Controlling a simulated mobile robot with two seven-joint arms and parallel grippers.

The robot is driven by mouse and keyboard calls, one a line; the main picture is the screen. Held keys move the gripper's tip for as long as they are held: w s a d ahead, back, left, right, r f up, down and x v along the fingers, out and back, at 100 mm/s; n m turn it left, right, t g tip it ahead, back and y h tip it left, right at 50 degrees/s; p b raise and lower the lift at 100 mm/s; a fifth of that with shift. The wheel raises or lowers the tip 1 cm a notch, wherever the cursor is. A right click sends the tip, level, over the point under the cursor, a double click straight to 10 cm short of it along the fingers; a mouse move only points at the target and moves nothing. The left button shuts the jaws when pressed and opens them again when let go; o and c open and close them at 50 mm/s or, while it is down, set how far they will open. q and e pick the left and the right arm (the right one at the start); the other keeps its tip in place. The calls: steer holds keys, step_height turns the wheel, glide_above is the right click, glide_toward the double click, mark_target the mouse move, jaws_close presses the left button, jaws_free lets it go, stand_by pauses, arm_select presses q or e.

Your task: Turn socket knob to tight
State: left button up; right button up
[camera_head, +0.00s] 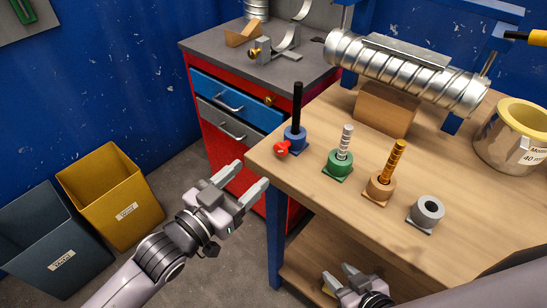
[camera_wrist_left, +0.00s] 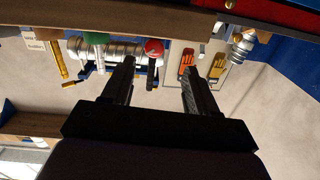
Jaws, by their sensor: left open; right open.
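A red knob (camera_head: 282,148) sits on the side of a blue socket (camera_head: 296,136) at the table's left corner. A black rod (camera_head: 297,103) stands upright in this socket. The knob's tight or loose setting cannot be read. My left gripper (camera_head: 248,181) is open and empty, off the table edge, below and left of the knob and apart from it. In the left wrist view the red knob (camera_wrist_left: 154,47) appears beyond and between the open fingers (camera_wrist_left: 159,68). My right gripper (camera_head: 338,273) is open and empty at the bottom, in front of the table.
A green socket (camera_head: 338,163), an orange socket (camera_head: 380,187) and an empty grey socket (camera_head: 427,211) follow along the wooden table (camera_head: 320,226). A spiral duct (camera_head: 405,72) lies behind. A red cabinet (camera_head: 217,148) and yellow bin (camera_head: 110,190) stand left.

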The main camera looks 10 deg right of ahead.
mark_target(278, 150)
arm_select(q)
steer(key=shift+m+g+h, duration=0.3)
steer(key=shift+m+h, duration=0.1)
steer(key=shift+m, duration=0.1)
steer(key=shift+r+x, duration=0.25)
steer(key=shift+x, duration=1.75)
steer(key=shift+r+x, duration=0.2)
steer(key=shift+x, duration=1.8)
steer(key=shift+s+d, duration=0.1)
steer(key=shift+s, duration=0.05)
